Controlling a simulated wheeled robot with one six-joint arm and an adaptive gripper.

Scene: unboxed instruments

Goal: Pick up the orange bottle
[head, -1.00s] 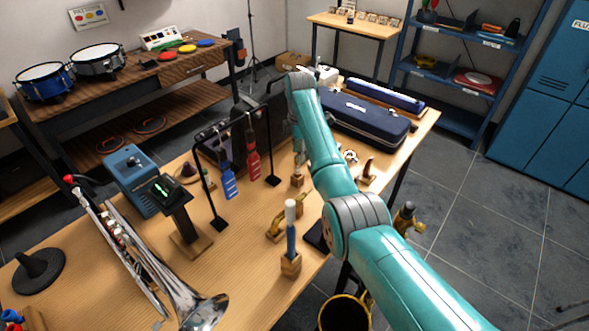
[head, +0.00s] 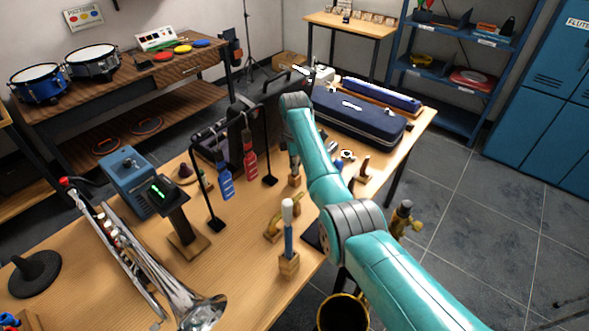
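I cannot make out an orange bottle in the head view. My teal arm reaches from the lower right over the workbench (head: 235,255), and its far end is above the back of the bench, near a dark open case (head: 262,112). My gripper cannot be made out; it seems hidden behind the far end of the arm. The arm also covers part of the bench top beside the blue case (head: 365,130).
A trumpet (head: 135,265), a blue box (head: 124,170) and a small display on a stand (head: 165,192) are on the left. Blue (head: 226,184) and red (head: 250,160) tags hang from black stands. A white-topped tool (head: 288,228) stands upright in front.

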